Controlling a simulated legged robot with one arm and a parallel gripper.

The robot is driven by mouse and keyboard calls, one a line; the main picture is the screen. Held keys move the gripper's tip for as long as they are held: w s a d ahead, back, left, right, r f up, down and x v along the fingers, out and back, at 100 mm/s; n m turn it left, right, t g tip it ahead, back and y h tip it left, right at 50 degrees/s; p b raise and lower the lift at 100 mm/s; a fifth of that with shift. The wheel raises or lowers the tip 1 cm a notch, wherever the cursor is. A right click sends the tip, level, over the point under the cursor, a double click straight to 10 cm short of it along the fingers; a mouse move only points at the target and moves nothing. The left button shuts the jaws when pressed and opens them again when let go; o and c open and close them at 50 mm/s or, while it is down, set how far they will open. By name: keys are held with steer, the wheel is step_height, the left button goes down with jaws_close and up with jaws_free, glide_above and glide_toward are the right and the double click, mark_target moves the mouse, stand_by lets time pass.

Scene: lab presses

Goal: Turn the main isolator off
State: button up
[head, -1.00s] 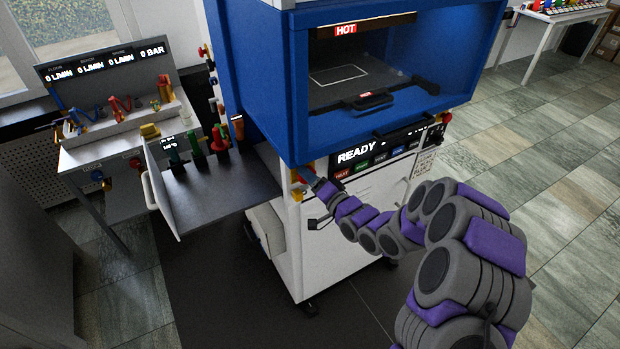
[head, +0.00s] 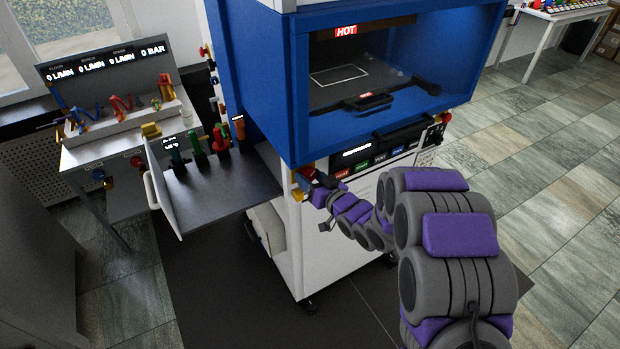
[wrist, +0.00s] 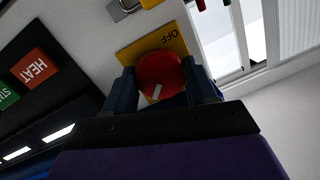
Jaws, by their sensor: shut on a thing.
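The main isolator is a round red knob (wrist: 160,72) on a yellow plate (wrist: 149,45) marked OFF. In the wrist view, the knob sits between the two dark fingers of my gripper (wrist: 163,86), which is shut on it. A white mark on the knob shows low in this view, away from the OFF lettering. In the head view, the red knob (head: 305,174) is on the press's front left edge, below the blue housing, partly covered by my gripper (head: 316,180).
The press (head: 270,110) has a HOT-marked chamber and a button panel (head: 375,160) right of the isolator. An open shelf (head: 225,180) with coloured handles juts out left. A bench with gauges (head: 105,135) stands farther left.

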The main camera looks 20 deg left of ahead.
steer(key=n+b, duration=0.1)
steer(key=n, duration=0.3)
steer(key=shift+f+h, duration=0.1)
steer(key=shift+h, duration=0.3)
steer(key=shift+s+n+t+h+b, duration=0.1)
steer(key=shift+n+t+h+b, duration=0.25)
steer(key=shift+n+b, duration=1.15)
steer(key=shift+n, duration=0.4)
steer(key=o, duration=0.8)
steer(key=shift+a, duration=0.15)
steer(key=shift+c, duration=0.2)
